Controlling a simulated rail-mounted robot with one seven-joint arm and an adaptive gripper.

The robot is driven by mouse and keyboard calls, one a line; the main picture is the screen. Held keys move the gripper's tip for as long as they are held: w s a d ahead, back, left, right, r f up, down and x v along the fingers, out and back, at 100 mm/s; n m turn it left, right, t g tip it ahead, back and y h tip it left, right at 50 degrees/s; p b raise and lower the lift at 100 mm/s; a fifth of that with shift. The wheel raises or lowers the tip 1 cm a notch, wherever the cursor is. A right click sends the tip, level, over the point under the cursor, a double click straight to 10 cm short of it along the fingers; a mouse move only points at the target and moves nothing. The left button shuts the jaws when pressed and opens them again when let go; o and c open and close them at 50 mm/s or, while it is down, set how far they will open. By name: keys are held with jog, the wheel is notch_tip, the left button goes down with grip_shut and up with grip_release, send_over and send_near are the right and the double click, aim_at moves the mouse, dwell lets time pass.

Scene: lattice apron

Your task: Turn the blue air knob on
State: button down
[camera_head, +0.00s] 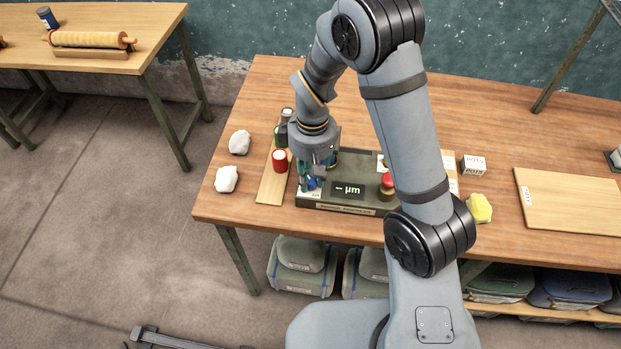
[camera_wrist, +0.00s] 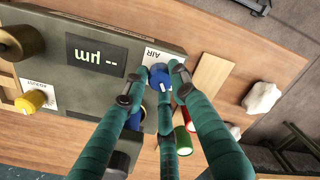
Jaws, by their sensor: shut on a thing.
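The blue air knob (camera_wrist: 158,74) sits on the grey-green control panel (camera_head: 361,208), beside a white label reading AIR (camera_wrist: 153,55). In the head view the knob (camera_head: 312,183) is at the panel's left end, partly hidden by my fingers. My gripper (camera_head: 313,180) reaches down over it, and its teal fingers (camera_wrist: 156,86) are shut around the knob in the wrist view. A second blue part (camera_wrist: 135,121) shows behind one finger; I cannot tell what it is. The knob's pointer position is hard to make out.
The panel has a display (camera_head: 348,190) reading "– µm", a red mushroom button (camera_head: 387,182) and a yellow knob (camera_wrist: 30,101). Red and green cans (camera_head: 280,160) stand on a board at left, near two white lumps (camera_head: 227,179).

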aim_at(311, 179)
jog(key=n, duration=0.5)
jog(key=shift+s+d+f+n+b, duration=0.15)
jog(key=shift+n+b, duration=0.15)
jog(key=shift+b, duration=0.1)
jog(key=n, duration=0.5)
jog(key=shift+n, duration=0.3)
jog(key=c, duration=1.4)
grip_release()
jog(key=shift+w+d, duration=0.1)
jog(key=shift+w, duration=0.1)
jog(key=shift+c, duration=0.2)
jog(key=shift+o, duration=0.2)
jog(key=shift+w+a+r, duration=0.1)
jog(key=shift+a+r, duration=0.1)
jog(key=shift+r, duration=0.45)
notch_tip(311, 179, up, 11)
